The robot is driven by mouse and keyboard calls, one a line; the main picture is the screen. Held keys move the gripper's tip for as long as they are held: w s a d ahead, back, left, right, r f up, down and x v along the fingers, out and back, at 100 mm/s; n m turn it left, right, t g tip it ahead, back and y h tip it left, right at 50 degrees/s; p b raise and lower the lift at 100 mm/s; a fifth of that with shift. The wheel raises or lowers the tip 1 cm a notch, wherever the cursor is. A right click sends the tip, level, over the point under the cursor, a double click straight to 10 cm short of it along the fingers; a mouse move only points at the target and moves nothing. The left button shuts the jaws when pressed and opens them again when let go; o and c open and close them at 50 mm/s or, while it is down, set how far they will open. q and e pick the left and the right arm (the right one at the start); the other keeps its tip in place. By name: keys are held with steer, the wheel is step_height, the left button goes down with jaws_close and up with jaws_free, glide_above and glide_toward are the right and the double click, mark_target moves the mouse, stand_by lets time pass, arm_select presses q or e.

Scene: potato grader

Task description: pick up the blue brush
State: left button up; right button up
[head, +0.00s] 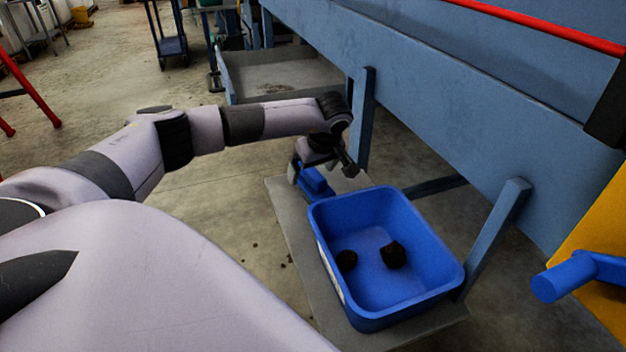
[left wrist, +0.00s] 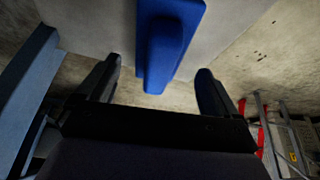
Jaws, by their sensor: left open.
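The blue brush (head: 314,182) lies at the far end of a low grey platform, just behind a blue tub. In the left wrist view the brush (left wrist: 165,45) shows at the top middle, with its end sticking out past the platform's edge. My left gripper (head: 322,170) is above and around the brush area in the head view, partly covering it. In the left wrist view my left gripper (left wrist: 156,85) is open, its two fingers wide apart on either side of the brush's line. I cannot tell whether it touches the brush. My right gripper is not in view.
The blue tub (head: 336,268) holds two dark lumps (head: 393,254) and stands on the grey platform (head: 297,237). A blue machine frame (head: 440,80) with slanted legs rises behind and to the right. A blue handle on a yellow panel (head: 598,262) is at far right.

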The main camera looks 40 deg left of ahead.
mark_target(313, 170)
arm_select(q)
steer(key=x, duration=0.1)
steer(key=b+x, duration=0.1)
steer(key=x, duration=0.1)
steer(key=shift+d+f, duration=0.15)
steer(key=shift+d, duration=0.05)
steer(key=shift+w+a+f, duration=0.1)
steer(key=shift+a+f, duration=0.15)
steer(key=shift+f, duration=0.2)
steer(key=c, duration=1.2)
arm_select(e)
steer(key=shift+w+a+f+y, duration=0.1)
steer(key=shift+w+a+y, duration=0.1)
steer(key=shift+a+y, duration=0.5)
arm_select(q)
steer(key=shift+r, duration=0.1)
steer(key=shift+r, duration=0.3)
step_height(313, 170, up, 19)
steer(key=p, duration=0.6)
steer(key=shift+r, duration=0.2)
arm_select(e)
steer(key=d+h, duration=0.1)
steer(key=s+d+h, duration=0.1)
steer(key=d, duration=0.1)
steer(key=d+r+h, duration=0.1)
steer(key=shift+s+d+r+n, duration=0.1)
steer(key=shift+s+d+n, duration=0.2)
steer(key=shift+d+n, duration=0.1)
